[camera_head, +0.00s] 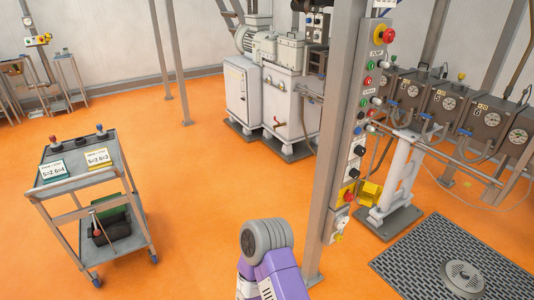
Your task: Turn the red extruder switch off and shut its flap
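A tall control panel (366,110) is mounted on a grey post, with buttons and knobs down its face. Low on it is a red switch (348,197) on a yellow plate. A yellow flap or cover (369,193) stands out to the right of that switch and looks open. The switch is too small to tell its position, and I cannot read its label. A purple arm link of mine with a grey ribbed joint shows at the bottom centre, left of the post. Neither of my grippers shows.
A red emergency knob on yellow (384,34) tops the panel. A grey trolley (85,190) stands at left, and white machine cabinets (245,95) stand behind. Gauge boxes (445,100) line the right. A floor grate (445,262) lies at lower right. The orange floor between trolley and post is clear.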

